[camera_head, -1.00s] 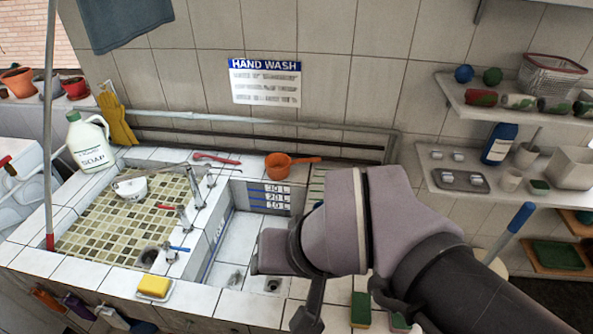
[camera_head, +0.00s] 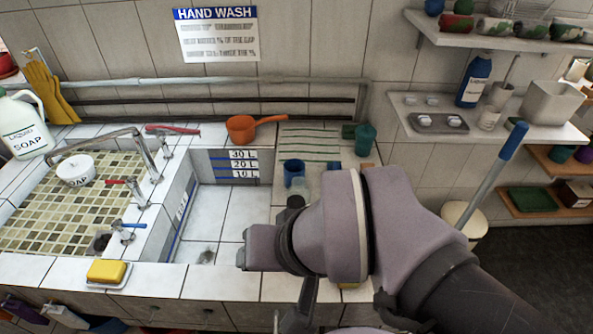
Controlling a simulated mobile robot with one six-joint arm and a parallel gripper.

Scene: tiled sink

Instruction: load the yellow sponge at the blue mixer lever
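The yellow sponge (camera_head: 106,270) lies on a small white dish on the tiled front ledge, at the lower left of the head view. The blue mixer lever (camera_head: 128,225) sits on the tap fitting at the near right corner of the mosaic basin, a little behind and right of the sponge. A red lever (camera_head: 117,181) is on the fitting behind it. My arm comes in from the lower right, with its links over the ledge right of the sponge. My gripper's fingers do not show, so I cannot see whether they hold anything.
A white bowl (camera_head: 75,170) stands in the mosaic basin under the curved spout (camera_head: 100,138). An orange ladle (camera_head: 243,127) and a red-handled tool (camera_head: 172,130) lie on the back ledge. A blue cup (camera_head: 294,172) stands behind my arm. The ledge between sponge and arm is clear.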

